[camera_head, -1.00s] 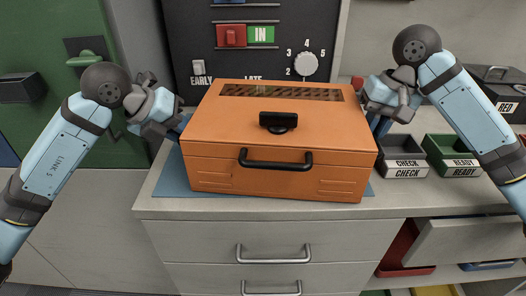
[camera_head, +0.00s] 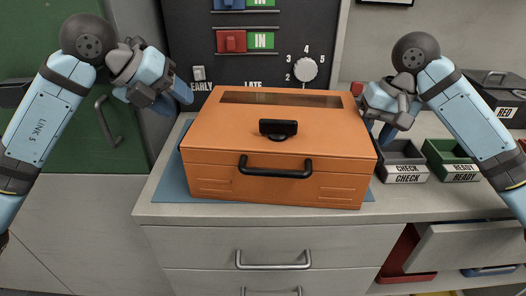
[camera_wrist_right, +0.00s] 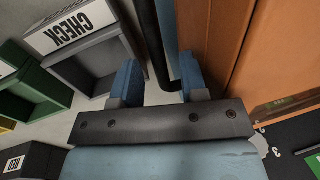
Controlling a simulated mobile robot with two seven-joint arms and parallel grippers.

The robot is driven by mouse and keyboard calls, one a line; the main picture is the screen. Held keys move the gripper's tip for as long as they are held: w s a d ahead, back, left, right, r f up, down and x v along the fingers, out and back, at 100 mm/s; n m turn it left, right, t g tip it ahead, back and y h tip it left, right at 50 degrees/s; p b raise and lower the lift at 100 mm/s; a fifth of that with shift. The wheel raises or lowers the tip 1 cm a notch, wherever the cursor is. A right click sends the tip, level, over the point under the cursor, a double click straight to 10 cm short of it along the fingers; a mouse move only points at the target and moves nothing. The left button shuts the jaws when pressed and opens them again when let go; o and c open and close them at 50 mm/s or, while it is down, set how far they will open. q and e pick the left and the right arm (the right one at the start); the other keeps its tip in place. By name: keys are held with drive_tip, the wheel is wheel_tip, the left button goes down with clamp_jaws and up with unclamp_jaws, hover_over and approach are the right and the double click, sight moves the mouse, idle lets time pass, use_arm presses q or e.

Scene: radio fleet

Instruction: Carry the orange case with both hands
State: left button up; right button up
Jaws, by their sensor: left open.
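The orange case (camera_head: 275,127) sits closed on a blue mat (camera_head: 171,186) on the counter, with a black front handle (camera_head: 275,172) and a black latch. My left gripper (camera_head: 184,91) is open and empty, above and left of the case's left side, apart from it. My right gripper (camera_head: 378,131) is beside the case's right side. In the right wrist view its two blue fingers (camera_wrist_right: 160,85) stand apart, with a black bar (camera_wrist_right: 155,40) running between them beside the orange wall (camera_wrist_right: 212,45). Room shows around the bar.
Grey CHECK (camera_head: 402,158) and green READY (camera_head: 453,158) bins stand right of the case, with a dark RED box (camera_head: 500,95) behind. A control panel (camera_head: 270,60) rises behind the case. A drawer (camera_head: 470,245) is ajar at lower right.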

wheel_tip(320, 180, up, 12)
drive_tip(key=d, duration=0.2)
drive_tip(key=shift+s+d, duration=0.15)
drive_tip(key=shift+f, duration=0.15)
idle(0.4)
